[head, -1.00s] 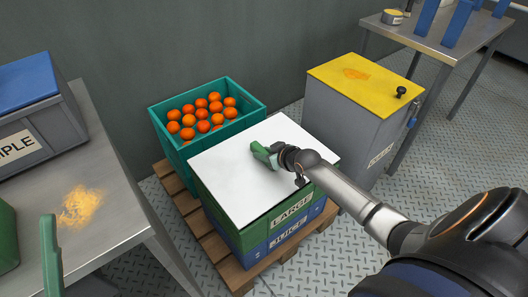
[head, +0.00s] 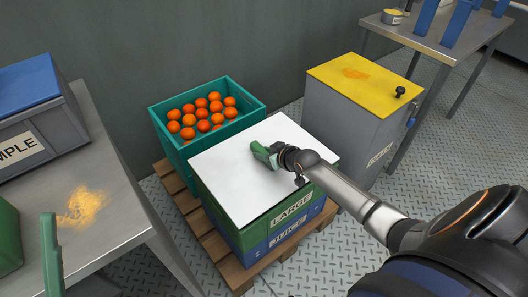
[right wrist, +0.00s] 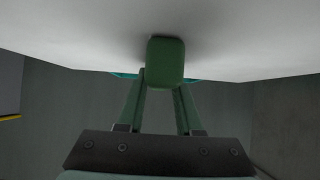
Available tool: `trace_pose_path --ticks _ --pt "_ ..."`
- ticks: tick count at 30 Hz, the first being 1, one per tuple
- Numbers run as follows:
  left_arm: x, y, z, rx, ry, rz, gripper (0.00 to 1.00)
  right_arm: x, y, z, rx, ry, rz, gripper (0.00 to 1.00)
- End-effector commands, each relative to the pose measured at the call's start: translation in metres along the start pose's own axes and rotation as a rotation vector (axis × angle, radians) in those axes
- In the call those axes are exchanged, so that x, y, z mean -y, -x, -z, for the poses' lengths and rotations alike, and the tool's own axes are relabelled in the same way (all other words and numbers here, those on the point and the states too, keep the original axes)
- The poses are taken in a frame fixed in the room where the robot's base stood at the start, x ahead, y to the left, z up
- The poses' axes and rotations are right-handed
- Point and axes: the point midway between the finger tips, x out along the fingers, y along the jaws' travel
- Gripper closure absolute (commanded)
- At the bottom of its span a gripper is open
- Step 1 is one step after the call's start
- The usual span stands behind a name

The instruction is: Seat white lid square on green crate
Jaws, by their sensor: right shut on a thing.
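The white lid (head: 228,170) covers the top of the green crate (head: 290,208) marked LARGE. Its edges run roughly along the crate's rim, and I cannot tell whether a thin gap is left under it. My right gripper (head: 265,152) is at the middle of the lid, shut on a green block, seemingly the lid's handle. In the right wrist view, the green block (right wrist: 165,62) sits between the fingertips against the white lid (right wrist: 70,35). Of my left gripper (head: 50,255), only a green finger shows at the lower left, so its opening is hidden.
The green crate stands on a blue crate (head: 285,240) on a wooden pallet (head: 232,270). A teal crate of oranges (head: 255,100) stands close behind. A grey bin with a yellow top (head: 345,110) is to the right. A metal table (head: 110,170) is at left.

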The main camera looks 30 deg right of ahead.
Motion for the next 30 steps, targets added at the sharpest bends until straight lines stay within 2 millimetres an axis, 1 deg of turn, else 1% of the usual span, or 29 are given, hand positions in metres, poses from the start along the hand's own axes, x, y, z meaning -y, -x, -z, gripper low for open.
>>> trace_pose_path --ticks 8,30 --pt "0.000 0.001 -0.001 0.000 -0.001 0.001 0.00 0.000 -0.001 0.000 -0.004 0.000 0.000 1.00" --pt "-0.004 0.010 -0.009 -0.002 -0.001 0.001 0.00 0.000 -0.012 -0.016 -0.004 0.000 0.000 1.00"
